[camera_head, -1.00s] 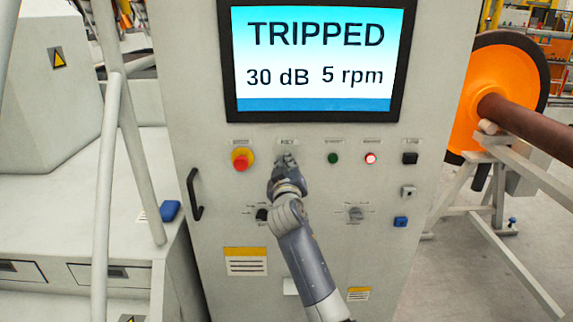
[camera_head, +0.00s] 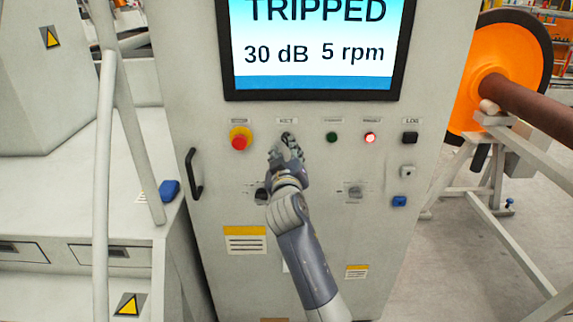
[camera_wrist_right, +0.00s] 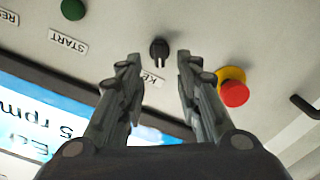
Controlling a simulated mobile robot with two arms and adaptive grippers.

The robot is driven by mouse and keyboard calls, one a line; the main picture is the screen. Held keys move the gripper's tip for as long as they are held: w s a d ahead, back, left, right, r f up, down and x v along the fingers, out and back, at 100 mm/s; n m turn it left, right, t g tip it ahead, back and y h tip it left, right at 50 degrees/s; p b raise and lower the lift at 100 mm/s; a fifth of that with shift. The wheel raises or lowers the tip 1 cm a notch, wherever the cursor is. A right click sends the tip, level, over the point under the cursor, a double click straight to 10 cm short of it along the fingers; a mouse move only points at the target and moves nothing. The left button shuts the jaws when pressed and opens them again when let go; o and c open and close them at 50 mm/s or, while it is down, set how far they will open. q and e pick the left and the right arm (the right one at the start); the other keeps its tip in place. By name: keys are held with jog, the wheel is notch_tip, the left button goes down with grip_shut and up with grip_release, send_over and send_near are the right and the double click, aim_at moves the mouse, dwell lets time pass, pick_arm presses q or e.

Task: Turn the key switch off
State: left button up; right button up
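The key switch (camera_head: 287,135) is a small dark knob under the "KEY" label on the grey cabinet panel. My right gripper (camera_head: 287,146) is at the panel just below it in the head view and partly overlaps it. In the right wrist view the black key switch (camera_wrist_right: 160,48) shows beyond the gap between the two fingertips of my open right gripper (camera_wrist_right: 158,62). Nothing is held, and the fingers appear apart from the key. My left gripper is not in view.
A red emergency button (camera_head: 240,139) on a yellow base is left of the key. The screen (camera_head: 316,50) above reads TRIPPED. A black handle (camera_head: 194,174) projects at left.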

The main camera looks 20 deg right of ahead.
jog(key=v, duration=0.7)
jog(key=s+a+f+n+g+y, duration=0.1)
jog(key=f+g, duration=0.1)
jog(key=f, duration=0.9)
jog(key=s+a+f+n+g+y, duration=0.1)
jog(key=s+a+f+g+y, duration=0.1)
jog(key=f, duration=1)
jog(key=s+a+f+g+y, duration=0.1)
jog(key=f+g, duration=0.1)
jog(key=f, duration=0.9)
jog(key=s+d+f+g+y, duration=0.1)
jog(key=s+f+g, duration=0.1)
jog(key=s+f, duration=0.75)
jog(key=s+f+g, duration=0.2)
jog(key=s+f, duration=0.4)
jog(key=f, duration=0.6)
jog(key=s+d+f+m+g, duration=0.1)
jog(key=s+f, duration=0.4)
jog(key=s, duration=0.8)
jog(key=s+d+f+g, duration=0.3)
jog(key=s+f, duration=0.3)
jog(key=s, duration=0.6)
jog(key=s+d+f+m+g, duration=0.1)
jog(key=s+f, duration=0.5)
jog(key=s, duration=0.7)
jog(key=d+g, duration=0.1)
jog(key=d, duration=0.1)
jog(key=shift+s+d+m, duration=0.3)
jog(key=shift+s+d, duration=0.05)
